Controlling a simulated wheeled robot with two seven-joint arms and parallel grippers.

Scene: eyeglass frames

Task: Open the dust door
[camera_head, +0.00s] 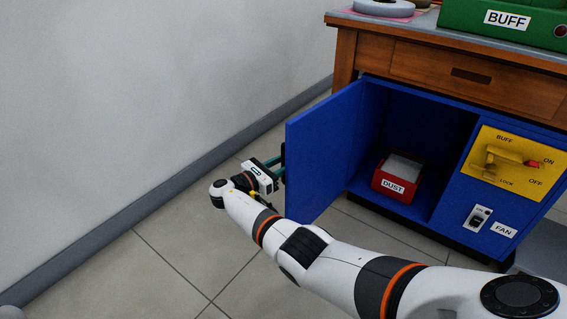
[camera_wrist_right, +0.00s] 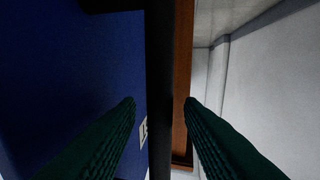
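The blue dust door (camera_head: 322,150) stands swung wide open on the left of the blue cabinet. Its outer face is turned away from the head view. A dark handle (camera_head: 283,158) shows partly past its free edge. My right gripper (camera_head: 277,168) is at this handle, on the outer side of the door. In the right wrist view its green fingers (camera_wrist_right: 160,106) are apart. A dark vertical bar (camera_wrist_right: 159,60), seemingly the handle, lies between them with gaps on both sides. The door's blue face (camera_wrist_right: 75,65) fills the left there. My left gripper is not in view.
A red DUST box (camera_head: 381,181) sits inside the open compartment. A yellow BUFF/LOCK switch panel (camera_head: 512,162) and FAN switch (camera_head: 478,218) are to its right. A wooden bench (camera_head: 400,55) is above. The grey wall (camera_head: 140,90) is on the left, with bare tiled floor between.

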